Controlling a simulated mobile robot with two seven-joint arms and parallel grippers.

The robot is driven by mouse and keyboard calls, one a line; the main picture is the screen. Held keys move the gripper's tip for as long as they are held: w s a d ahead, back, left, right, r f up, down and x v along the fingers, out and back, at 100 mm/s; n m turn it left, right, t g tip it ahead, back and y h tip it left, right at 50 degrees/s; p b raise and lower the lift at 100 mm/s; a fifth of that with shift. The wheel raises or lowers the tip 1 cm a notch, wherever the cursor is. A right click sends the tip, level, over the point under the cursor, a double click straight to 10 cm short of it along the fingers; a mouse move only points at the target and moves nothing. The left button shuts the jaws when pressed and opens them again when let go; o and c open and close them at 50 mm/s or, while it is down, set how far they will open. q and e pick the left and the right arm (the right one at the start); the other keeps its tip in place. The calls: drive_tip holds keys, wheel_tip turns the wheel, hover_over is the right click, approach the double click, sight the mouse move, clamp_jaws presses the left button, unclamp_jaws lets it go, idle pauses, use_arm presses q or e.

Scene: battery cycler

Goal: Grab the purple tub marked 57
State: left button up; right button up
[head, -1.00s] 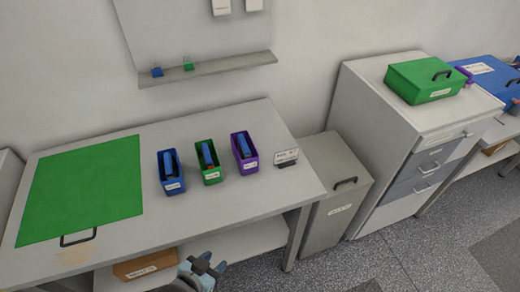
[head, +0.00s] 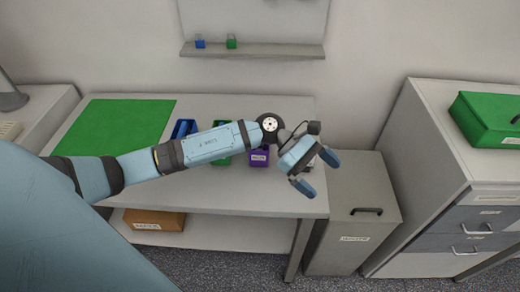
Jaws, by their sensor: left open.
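The purple tub (head: 259,160) stands on the table, partly hidden behind my left arm. Its front label is too small to read. My left gripper (head: 318,174) is open and empty, to the right of the purple tub and above the table's right end. The gripper appears apart from the tub. My right gripper is not in view.
A blue tub (head: 184,127) and a green tub (head: 223,160) stand left of the purple one, partly covered by my arm. A green mat (head: 120,128) lies on the table (head: 290,203) at left. A grey bin (head: 345,215) and drawer cabinet (head: 430,150) stand right.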

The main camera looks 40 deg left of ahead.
use_arm(q)
drive_tip(key=w+a+r+m+y+b, duration=0.1)
drive_tip(key=w+a+m+y, duration=0.2)
drive_tip(key=a+y, duration=0.35)
drive_tip(key=w+a+r+m+t+y, duration=0.1)
drive_tip(key=w+a+m+y, duration=0.2)
drive_tip(key=a, duration=0.6)
drive_tip(key=w+a+r+m+y+b, duration=0.1)
drive_tip(key=w+a+m+y, duration=0.25)
drive_tip(key=a, duration=0.45)
drive_tip(key=shift+y, duration=0.4)
wheel_tip(320, 180, down, 8)
drive_tip(key=shift+f+p, duration=0.1)
drive_tip(key=shift+p, duration=0.8)
drive_tip(key=shift+w+a+f+p, duration=0.1)
drive_tip(key=shift+f+p, duration=0.35)
drive_tip(key=shift+f, duration=0.9)
drive_tip(key=shift+w+a+f+p, duration=0.1)
drive_tip(key=shift+f+p, duration=0.3)
drive_tip(key=shift+f, duration=0.95)
drive_tip(key=shift+r, duration=0.1)
drive_tip(key=c, duration=1.2)
